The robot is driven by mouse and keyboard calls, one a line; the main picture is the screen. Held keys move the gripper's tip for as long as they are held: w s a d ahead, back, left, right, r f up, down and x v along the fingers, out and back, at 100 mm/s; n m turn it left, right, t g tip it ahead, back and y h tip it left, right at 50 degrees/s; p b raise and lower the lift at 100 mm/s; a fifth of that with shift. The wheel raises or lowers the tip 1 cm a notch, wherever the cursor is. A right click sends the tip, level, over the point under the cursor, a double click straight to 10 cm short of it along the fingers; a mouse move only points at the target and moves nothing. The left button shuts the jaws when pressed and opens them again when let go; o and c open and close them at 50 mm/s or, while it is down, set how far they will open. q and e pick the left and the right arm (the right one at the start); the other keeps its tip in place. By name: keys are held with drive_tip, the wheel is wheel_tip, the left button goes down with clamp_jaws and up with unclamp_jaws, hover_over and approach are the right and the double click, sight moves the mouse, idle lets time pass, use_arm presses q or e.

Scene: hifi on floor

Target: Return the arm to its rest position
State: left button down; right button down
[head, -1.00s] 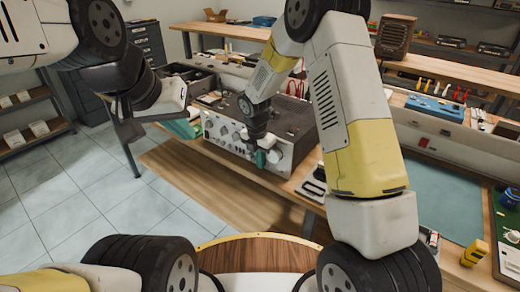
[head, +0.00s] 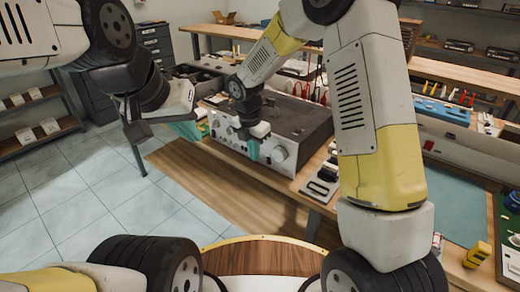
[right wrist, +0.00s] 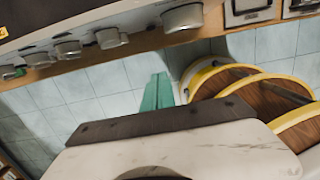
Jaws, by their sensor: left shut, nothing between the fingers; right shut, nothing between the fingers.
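My right gripper (head: 252,149) is in front of the silver hi-fi unit (head: 287,153), its teal fingers pointing down. In the right wrist view its fingers (right wrist: 157,92) are together with nothing between them, over the tiled floor and apart from the knobs. My left gripper (head: 188,129) hangs at the left end of the hi-fi in the head view, its teal fingertips partly hidden behind its pale body. It is shut and holds nothing visible. The hi-fi has a dark top and a row of knobs on its front.
The hi-fi stands on a wooden bench (head: 319,205) with tools and small parts to its right. More benches and shelves (head: 40,150) stand behind and at the left. Tiled floor (head: 110,205) is clear at the left. My round wooden-topped base is at the bottom.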

drive_tip(key=s+d+r+m+t, duration=0.1)
drive_tip(key=s+d+r+m, duration=0.25)
drive_tip(key=r, duration=0.25)
drive_tip(key=s+d+r+m+y, duration=0.1)
drive_tip(key=s+d+r+m, duration=0.15)
drive_tip(key=r+m, duration=0.25)
drive_tip(key=s+d+r+m+t, duration=0.1)
drive_tip(key=s+d+r+m, duration=0.1)
drive_tip(key=d+r+m, duration=0.3)
drive_tip(key=s+d+r+m+t+y, duration=0.1)
drive_tip(key=s+d+r+m, duration=0.2)
drive_tip(key=s+m, duration=0.4)
drive_tip(key=s+d+r+m+t+y, duration=0.1)
drive_tip(key=s+d+r+m+t, duration=0.1)
drive_tip(key=s+m, duration=0.5)
drive_tip(key=shift+s+d+r, duration=0.35)
drive_tip(key=shift+d+r, duration=0.3)
drive_tip(key=shift+r, duration=0.1)
drive_tip(key=shift+m, duration=0.25)
